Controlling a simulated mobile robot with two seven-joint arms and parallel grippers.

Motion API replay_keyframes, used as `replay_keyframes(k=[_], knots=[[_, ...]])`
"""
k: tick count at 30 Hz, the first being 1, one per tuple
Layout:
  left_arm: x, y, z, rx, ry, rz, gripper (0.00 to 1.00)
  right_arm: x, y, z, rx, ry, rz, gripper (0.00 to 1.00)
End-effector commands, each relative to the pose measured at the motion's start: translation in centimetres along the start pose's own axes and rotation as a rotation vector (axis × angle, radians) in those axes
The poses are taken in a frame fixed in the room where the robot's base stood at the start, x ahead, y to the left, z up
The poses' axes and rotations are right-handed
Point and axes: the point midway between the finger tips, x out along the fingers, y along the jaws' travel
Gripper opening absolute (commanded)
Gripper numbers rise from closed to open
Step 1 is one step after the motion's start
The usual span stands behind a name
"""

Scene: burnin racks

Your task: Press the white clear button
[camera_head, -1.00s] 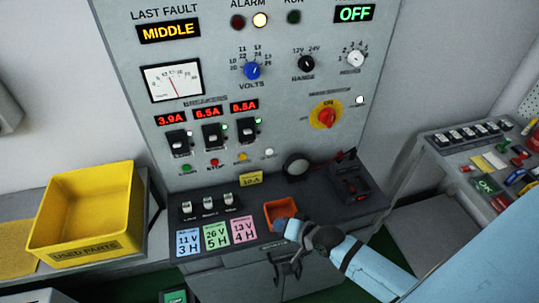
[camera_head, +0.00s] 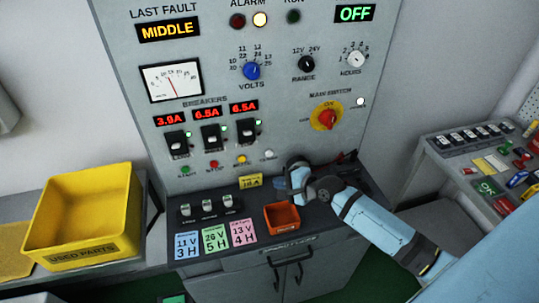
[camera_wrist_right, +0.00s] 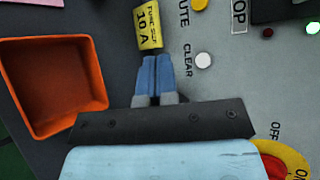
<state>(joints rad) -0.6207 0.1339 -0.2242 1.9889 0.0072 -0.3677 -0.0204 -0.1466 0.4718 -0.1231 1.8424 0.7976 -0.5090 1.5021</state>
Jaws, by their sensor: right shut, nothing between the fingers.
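The white clear button (camera_head: 268,154) is a small round button at the right end of the button row, low on the grey panel. It also shows in the right wrist view (camera_wrist_right: 203,60), beside the printed word CLEAR. My right gripper (camera_head: 283,184) is shut and empty, below and slightly right of the button in the head view. In the right wrist view its blue fingertips (camera_wrist_right: 155,60) are together, left of the button and apart from it in the picture. My left gripper is not in view.
An orange tray (camera_head: 270,221) sits on the dark ledge near my right arm. Yellow, red and green buttons share the row with the clear button. The red main switch (camera_head: 327,119) is higher on the right. A yellow used parts bin (camera_head: 84,250) stands at the left.

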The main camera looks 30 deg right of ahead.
Motion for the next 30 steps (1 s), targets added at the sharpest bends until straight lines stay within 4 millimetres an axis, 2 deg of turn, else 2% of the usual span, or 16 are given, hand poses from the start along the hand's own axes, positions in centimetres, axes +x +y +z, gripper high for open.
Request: replay_keyframes(k=[13,18,30], knots=[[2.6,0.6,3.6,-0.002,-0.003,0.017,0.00,4.2,-2.5,-3.1,-0.004,0.002,-0.003,0.00],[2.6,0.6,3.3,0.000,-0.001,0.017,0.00,5.2,-3.7,-3.8,-0.001,0.001,-0.001,0.00],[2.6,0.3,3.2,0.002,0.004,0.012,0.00,5.9,-4.3,-4.3,-0.001,0.000,0.000,0.00]])
